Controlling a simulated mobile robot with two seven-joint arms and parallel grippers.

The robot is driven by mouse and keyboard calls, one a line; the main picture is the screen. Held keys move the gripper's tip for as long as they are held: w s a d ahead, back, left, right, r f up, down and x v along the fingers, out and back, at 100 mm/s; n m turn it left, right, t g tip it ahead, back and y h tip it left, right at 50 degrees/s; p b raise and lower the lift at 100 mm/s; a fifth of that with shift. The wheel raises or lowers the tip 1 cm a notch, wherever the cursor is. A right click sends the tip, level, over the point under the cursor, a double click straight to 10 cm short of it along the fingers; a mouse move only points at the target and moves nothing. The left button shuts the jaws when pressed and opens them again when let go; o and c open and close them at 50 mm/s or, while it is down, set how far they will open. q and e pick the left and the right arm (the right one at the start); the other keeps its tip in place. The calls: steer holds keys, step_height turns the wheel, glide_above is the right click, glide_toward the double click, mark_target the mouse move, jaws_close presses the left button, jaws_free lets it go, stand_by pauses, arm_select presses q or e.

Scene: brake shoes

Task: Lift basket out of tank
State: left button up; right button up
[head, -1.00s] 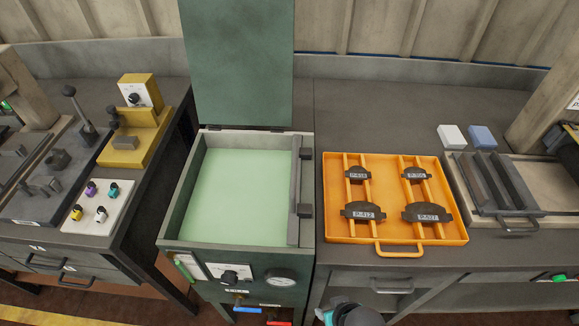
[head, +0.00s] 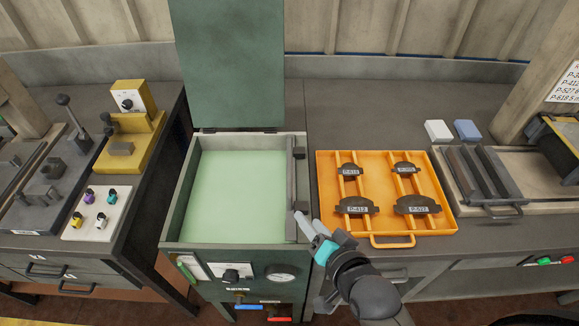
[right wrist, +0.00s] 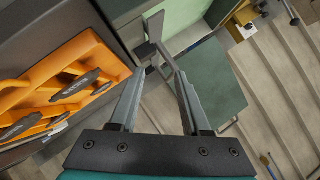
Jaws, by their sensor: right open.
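The green tank (head: 172,215) stands in the middle with its lid (head: 228,65) raised, full of pale green liquid (head: 238,190). A grey bar (head: 291,180) runs along the tank's right inner side, with a dark bracket (head: 298,153) on the rim near its back. I cannot make out the basket's body; the liquid looks opaque. My right gripper (head: 306,218) is open and empty at the tank's front right corner. In the right wrist view its parted fingers (right wrist: 158,85) point toward the tank's edge and a dark bracket (right wrist: 145,51). My left gripper is not in view.
An orange tray (head: 385,226) with several labelled brake shoes sits on the right bench, close beside my right arm. A grey tray (head: 503,212) with dark bars lies farther right. A yellow device (head: 128,150) and a white board (head: 95,225) with coloured knobs are at left.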

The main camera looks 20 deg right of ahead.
mark_target(290, 166)
steer(key=w+m+t, duration=0.1)
steer(key=w, duration=0.4)
steer(key=w+m+t+b, duration=0.1)
steer(key=w, duration=0.4)
steer(key=w+m+t, duration=0.1)
steer(key=w, duration=0.5)
steer(key=shift+f+h+b, duration=0.25)
steer(key=shift+h+b, duration=0.05)
steer(key=shift+h, duration=0.1)
jaws_close()
stand_by(1.2)
